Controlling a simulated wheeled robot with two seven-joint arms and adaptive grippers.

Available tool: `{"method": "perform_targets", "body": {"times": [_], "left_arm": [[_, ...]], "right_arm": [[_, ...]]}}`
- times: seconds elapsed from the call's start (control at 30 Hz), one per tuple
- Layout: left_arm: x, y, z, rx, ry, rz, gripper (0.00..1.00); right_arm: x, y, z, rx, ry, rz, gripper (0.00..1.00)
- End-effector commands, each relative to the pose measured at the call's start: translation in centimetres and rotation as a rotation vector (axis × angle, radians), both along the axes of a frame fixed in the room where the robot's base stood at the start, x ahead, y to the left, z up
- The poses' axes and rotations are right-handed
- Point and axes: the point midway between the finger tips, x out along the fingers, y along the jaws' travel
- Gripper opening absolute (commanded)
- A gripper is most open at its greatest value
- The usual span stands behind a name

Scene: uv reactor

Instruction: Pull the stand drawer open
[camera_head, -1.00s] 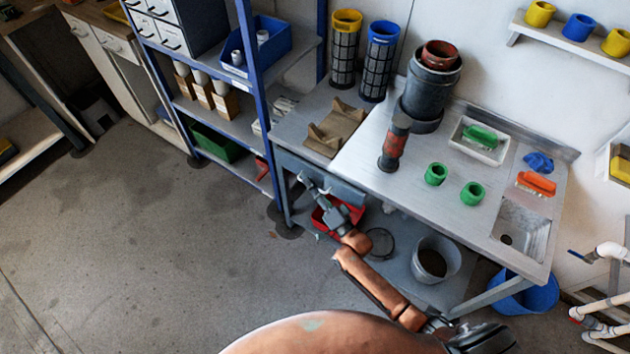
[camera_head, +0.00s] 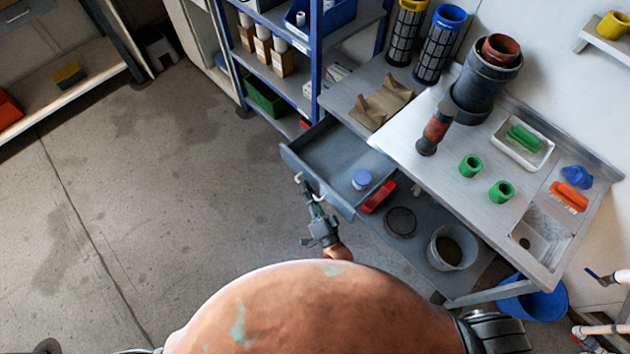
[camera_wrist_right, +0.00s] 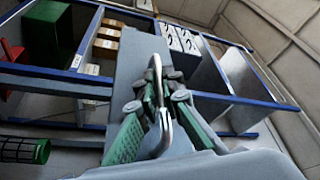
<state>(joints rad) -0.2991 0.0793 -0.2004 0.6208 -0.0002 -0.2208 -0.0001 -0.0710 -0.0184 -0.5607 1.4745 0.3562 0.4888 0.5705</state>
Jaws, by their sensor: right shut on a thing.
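The stand drawer (camera_head: 337,158) is pulled out from under the left end of the steel bench. Its inside shows, with a round blue-topped thing (camera_head: 361,179) in its right part. My right gripper (camera_head: 308,190) is at the drawer front. In the right wrist view the right gripper (camera_wrist_right: 158,115) has its green-padded fingers shut on the curved metal drawer handle (camera_wrist_right: 157,82). The grey drawer front (camera_wrist_right: 135,65) fills the middle of that view. My left gripper is not in view.
The bench top (camera_head: 430,180) holds green rings, a dark cylinder (camera_head: 485,80) and a red-and-black tool (camera_head: 435,130). A red bin (camera_head: 378,196) and grey bucket (camera_head: 452,247) sit below. A blue-framed shelf (camera_head: 315,60) stands left of the bench. The floor before the drawer is clear.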

Motion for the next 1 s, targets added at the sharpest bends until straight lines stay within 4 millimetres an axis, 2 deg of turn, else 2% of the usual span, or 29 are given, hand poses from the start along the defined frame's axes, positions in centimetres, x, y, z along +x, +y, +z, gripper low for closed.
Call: {"method": "perform_targets", "body": {"times": [0.5,0.53,0.63,1.0], "left_arm": [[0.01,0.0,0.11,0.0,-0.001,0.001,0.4],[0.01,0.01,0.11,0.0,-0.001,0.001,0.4],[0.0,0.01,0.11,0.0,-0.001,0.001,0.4],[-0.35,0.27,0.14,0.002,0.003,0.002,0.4]], "right_arm": [[-0.51,0.48,-0.22,-0.002,0.003,-0.001,0.0],[-0.51,0.47,-0.21,-0.002,0.003,-0.001,0.08],[-0.5,0.49,-0.19,-0.002,0.003,-0.001,0.14],[-1.07,0.29,-0.29,-0.002,0.002,0.0,0.14]]}}
